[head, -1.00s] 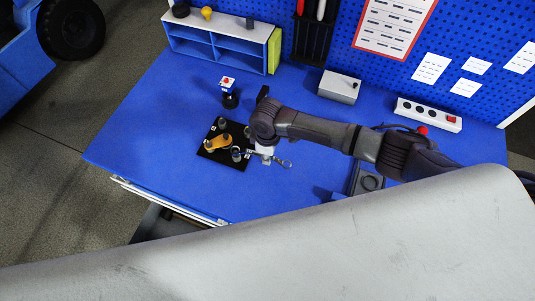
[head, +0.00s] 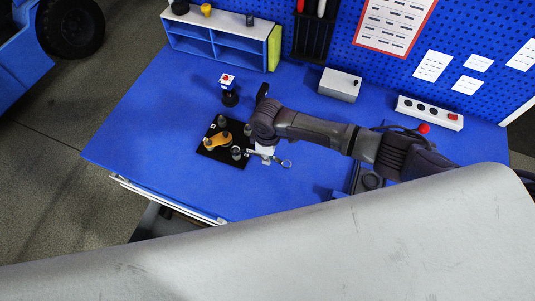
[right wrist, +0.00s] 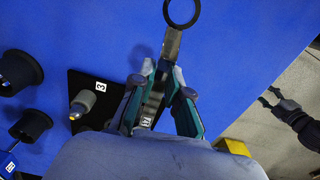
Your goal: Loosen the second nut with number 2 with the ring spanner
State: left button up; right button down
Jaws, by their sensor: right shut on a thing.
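A black plate (head: 237,163) on the blue bench carries several upright grey posts and an orange piece (head: 215,141). My right gripper (right wrist: 165,88) is shut on the ring spanner (right wrist: 172,44). One ring of the spanner (head: 287,163) sticks out right of the plate in the head view; its other end lies close to the plate's near-right post (head: 236,153). I cannot tell if it sits around a nut. The right wrist view shows a post (right wrist: 83,100) beside a label "3" (right wrist: 100,86). The label 2 cannot be made out.
A grey box (head: 340,84) and a socket strip with a red button (head: 430,113) stand at the back right. A blue-grey shelf (head: 215,45) is at the back left. The front-left bench is clear.

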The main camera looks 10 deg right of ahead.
jog(key=shift+f, duration=0.3)
dwell(0.6)
jog(key=shift+w+d+b, duration=0.1)
jog(key=shift+w+b, duration=0.1)
jog(key=shift+b, duration=0.1)
jog(key=w+n+b, duration=0.1)
jog(key=w+d+n, duration=0.1)
jog(key=n, duration=0.1)
jog(key=shift+w+f+b, duration=0.15)
jog(key=shift+w+b, duration=0.05)
jog(key=shift+b, duration=0.2)
jog(key=shift+w+n+b, duration=0.85)
jog(key=shift+w+n, duration=0.1)
jog(key=shift+n, duration=0.15)
jog(key=shift+w+n+b, duration=0.65)
jog(key=shift+w+n, duration=0.15)
jog(key=shift+n, duration=0.1)
